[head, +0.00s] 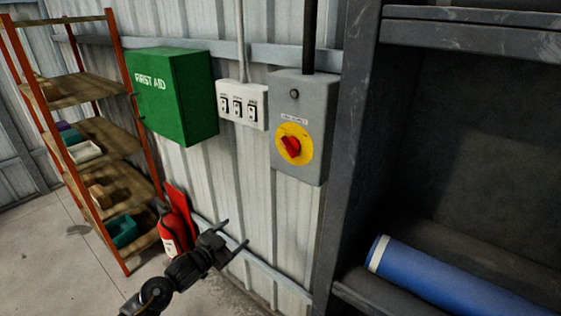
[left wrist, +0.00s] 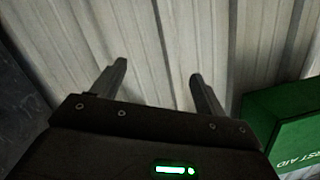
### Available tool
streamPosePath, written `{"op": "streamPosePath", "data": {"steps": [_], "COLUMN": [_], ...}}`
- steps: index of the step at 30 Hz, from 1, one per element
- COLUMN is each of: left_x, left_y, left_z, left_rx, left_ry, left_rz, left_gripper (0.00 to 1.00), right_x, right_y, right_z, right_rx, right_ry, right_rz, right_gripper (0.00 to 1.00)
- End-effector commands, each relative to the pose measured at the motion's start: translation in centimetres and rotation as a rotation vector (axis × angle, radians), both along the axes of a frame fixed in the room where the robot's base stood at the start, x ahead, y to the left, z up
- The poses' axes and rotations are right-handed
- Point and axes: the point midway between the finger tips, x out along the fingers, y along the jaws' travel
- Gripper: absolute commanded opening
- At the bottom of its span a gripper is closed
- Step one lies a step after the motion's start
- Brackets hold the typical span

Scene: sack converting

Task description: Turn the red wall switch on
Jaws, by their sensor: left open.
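The red wall switch (head: 291,147) is a red rotary knob on a yellow round plate, on the front of a grey box (head: 299,100) fixed to the corrugated wall. The knob looks tilted. My left gripper (head: 236,236) is below and to the left of the grey box, apart from it. Its two fingers are spread and empty. In the left wrist view the open fingers (left wrist: 158,85) point at the bare corrugated wall, and the red switch is not in that view. My right gripper is in neither view.
A white panel with several small switches (head: 242,104) and a green first aid box (head: 172,96) are left of the grey box. A red fire extinguisher (head: 174,228) stands behind my left arm. A dark cabinet (head: 345,150) with a blue roll (head: 450,275) is at right; shelves (head: 85,90) are at left.

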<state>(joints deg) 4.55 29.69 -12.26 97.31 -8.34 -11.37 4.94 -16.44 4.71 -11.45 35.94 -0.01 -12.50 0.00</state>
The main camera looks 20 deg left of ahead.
Motion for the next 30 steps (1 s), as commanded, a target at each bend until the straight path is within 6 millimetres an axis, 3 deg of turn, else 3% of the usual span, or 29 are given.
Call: {"op": "streamPosePath", "data": {"steps": [1, 3, 6, 9, 13, 19, 23, 30], "left_x": [0.4, -0.1, -2.2, -4.5, -6.4, -6.7, -5.8, -2.5], "left_y": [-1.2, -3.0, -5.5, -7.4, -8.7, -9.1, -9.8, -12.4], "left_z": [5.9, 12.8, 20.3, 25.1, 27.9, 28.7, 29.2, 30.6], "left_rx": [0.022, 0.047, 0.086, 0.117, 0.139, 0.141, 0.139, 0.138], "left_ry": [-0.107, -0.234, -0.379, -0.48, -0.543, -0.557, -0.559, -0.559], "left_rz": [-0.058, -0.133, -0.229, -0.299, -0.348, -0.359, -0.358, -0.358], "left_gripper": [0.74, 0.74, 0.74, 0.74, 0.74, 0.74, 0.74, 0.74], "right_x": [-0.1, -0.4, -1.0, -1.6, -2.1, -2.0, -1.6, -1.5], "right_y": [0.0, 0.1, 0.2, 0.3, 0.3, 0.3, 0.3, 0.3], "right_z": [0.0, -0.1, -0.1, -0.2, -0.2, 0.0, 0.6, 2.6], "right_rx": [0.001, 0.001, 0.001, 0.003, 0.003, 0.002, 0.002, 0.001], "right_ry": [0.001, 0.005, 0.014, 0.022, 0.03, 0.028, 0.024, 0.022], "right_rz": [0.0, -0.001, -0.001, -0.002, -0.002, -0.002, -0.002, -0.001], "right_gripper": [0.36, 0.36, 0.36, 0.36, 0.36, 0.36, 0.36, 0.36]}}
